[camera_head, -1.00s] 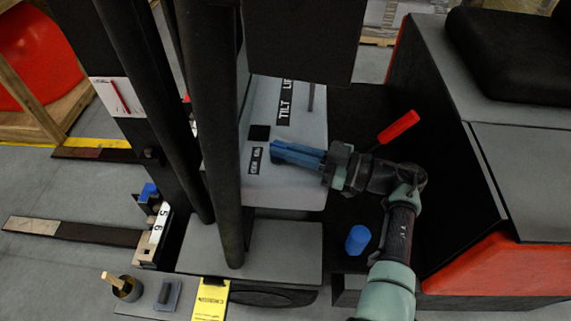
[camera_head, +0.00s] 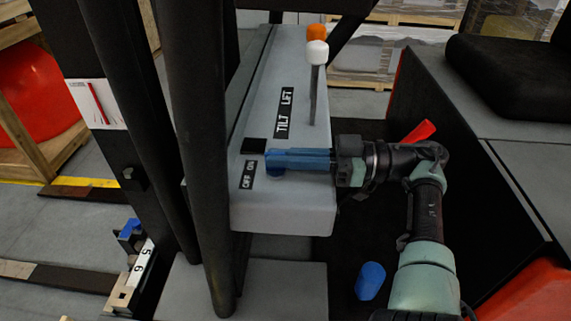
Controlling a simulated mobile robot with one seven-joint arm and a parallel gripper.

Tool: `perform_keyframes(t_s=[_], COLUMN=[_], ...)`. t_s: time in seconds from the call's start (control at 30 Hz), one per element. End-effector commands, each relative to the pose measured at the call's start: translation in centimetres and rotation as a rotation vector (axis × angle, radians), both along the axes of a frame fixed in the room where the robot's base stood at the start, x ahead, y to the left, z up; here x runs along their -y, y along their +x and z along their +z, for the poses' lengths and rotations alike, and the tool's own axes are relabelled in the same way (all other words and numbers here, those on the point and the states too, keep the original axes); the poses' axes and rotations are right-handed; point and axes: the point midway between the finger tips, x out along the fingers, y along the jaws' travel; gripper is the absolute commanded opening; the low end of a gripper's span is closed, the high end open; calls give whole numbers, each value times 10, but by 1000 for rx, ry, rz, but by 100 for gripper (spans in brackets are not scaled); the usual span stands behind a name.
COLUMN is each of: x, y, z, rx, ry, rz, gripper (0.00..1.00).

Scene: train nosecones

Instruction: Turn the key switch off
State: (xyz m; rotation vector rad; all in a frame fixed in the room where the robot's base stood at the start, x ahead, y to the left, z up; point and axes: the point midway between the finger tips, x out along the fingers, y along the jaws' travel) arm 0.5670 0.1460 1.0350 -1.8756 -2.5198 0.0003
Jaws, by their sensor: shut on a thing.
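The grey control console (camera_head: 290,210) stands in the middle, with a black and white OFF/ON label (camera_head: 247,174) near its left edge. My gripper (camera_head: 272,162) reaches in from the right, its blue fingers flat over the console just right of this label. The fingers are closed together at the spot where the key switch sits. The key switch itself is hidden by the fingertips, so I cannot see which way it is turned.
A TILT/LIFT label (camera_head: 284,112) and levers with a white knob (camera_head: 317,52) and an orange knob (camera_head: 317,33) stand farther back. Dark mast posts (camera_head: 200,150) rise to the left. A red-handled lever (camera_head: 419,132) is behind my wrist. A blue cylinder (camera_head: 370,281) stands below my arm.

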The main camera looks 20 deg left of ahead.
Motion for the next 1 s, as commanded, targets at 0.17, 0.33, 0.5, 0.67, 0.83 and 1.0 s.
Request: perform_keyframes(t_s=[0.17, 0.33, 0.5, 0.67, 0.83, 1.0], x=[0, -1, -1, 0, 0, -4], y=[-1, -1, -1, -1, 0, -1], z=[0, 0, 0, 0, 0, 1], rx=[-1, 0, 0, 0, 0, 0], ry=[0, 0, 0, 0, 0, 0], rz=[6, 7, 6, 5, 4, 4], gripper=[0, 0, 27, 38, 38, 38])
